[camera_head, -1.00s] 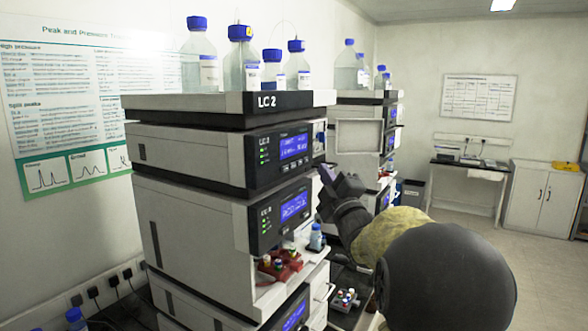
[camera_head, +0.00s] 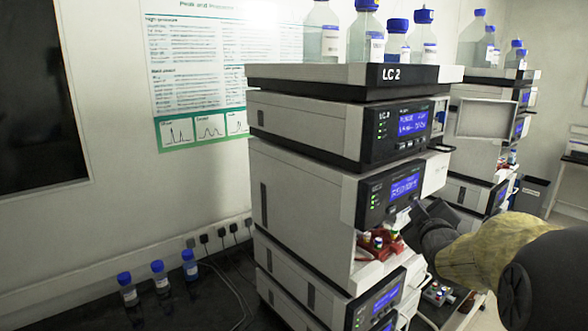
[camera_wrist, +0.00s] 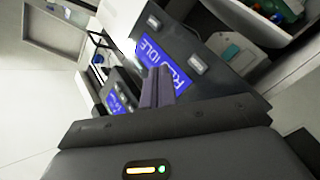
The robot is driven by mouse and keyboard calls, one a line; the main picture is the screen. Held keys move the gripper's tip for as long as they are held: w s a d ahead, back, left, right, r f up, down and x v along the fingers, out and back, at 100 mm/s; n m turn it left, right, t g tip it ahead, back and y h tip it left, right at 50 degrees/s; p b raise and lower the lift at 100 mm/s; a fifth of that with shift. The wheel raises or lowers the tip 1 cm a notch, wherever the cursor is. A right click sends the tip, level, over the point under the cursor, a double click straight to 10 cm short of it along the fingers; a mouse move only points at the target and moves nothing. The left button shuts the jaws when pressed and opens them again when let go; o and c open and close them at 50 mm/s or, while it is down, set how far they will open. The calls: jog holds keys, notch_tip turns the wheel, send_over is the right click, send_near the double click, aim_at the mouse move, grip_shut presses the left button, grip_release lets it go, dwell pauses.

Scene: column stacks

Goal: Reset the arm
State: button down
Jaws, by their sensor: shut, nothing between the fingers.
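My arm enters the head view from the lower right, with a yellowish sleeve and dark round joints. My gripper (camera_head: 418,212) is at the right front of the LC 2 stack (camera_head: 300,195), partly hidden against it. In the wrist view, my gripper (camera_wrist: 157,75) shows its fingers together with nothing between them. They point toward a blue module display (camera_wrist: 168,82) reading "IDLE". I cannot tell whether the fingertips touch the panel.
Bottles with blue caps (camera_head: 366,35) stand on top of the stack. A red vial rack (camera_head: 378,246) sits in its open bay. A second stack (camera_head: 485,140) stands behind. Several capped bottles (camera_head: 160,278) stand on the dark bench at left. A small vial tray (camera_head: 437,294) is lower right.

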jog(key=s+a+f+m+g+y, duration=0.1)
jog(key=s+a+f+m+g, duration=0.3)
jog(key=f, duration=0.4)
jog(key=s+a+f+m+g, duration=0.1)
jog(key=s+a+f+g, duration=0.4)
jog(key=f, duration=0.4)
jog(key=s+a+f+m+g, duration=0.1)
jog(key=s+f+g, duration=0.1)
jog(key=s, duration=0.3)
jog(key=s+a+f+m+g, duration=0.1)
jog(key=s+a+f, duration=0.1)
jog(key=s, duration=0.3)
jog(key=s+a+f+m+g+y, duration=0.1)
jog(key=s+a+f+g, duration=0.1)
jog(key=s+f, duration=0.2)
jog(key=shift+s+f+g, duration=0.2)
jog(key=shift+s+g, duration=0.1)
jog(key=shift+s, duration=0.7)
jog(key=shift+w, duration=0.15)
